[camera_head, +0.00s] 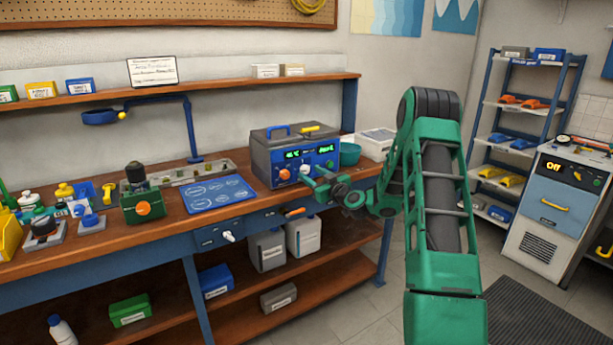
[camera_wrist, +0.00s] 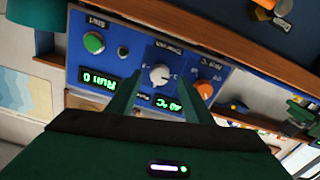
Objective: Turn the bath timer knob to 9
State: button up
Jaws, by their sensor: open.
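The bath unit (camera_head: 278,150) is a dark grey box with a blue front panel (camera_wrist: 115,35) on the bench. In the wrist view the panel appears turned over. A pale round knob (camera_wrist: 160,75), apparently the timer knob, sits mid-panel with a dial scale around it. Its exact setting is too small to read. An orange knob (camera_wrist: 205,89) is to its right and a green button (camera_wrist: 93,42) to its left. Lit green displays (camera_wrist: 98,79) show beside them. My gripper (camera_wrist: 162,86) is open, its fingers on either side of the pale knob in view; contact cannot be told.
My gripper also shows before the panel in the head view (camera_head: 314,182). A blue mat (camera_head: 212,194) lies left of the unit, and a teal bowl (camera_head: 349,154) stands right of it. A green device (camera_head: 142,203) with an orange knob is further left on the bench (camera_head: 115,238).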

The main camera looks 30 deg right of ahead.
aim_at(305, 169)
jog(key=shift+w, duration=1.2)
jog(key=c, duration=1.1)
jog(key=shift+o, duration=0.2)
jog(key=shift+a, duration=0.15)
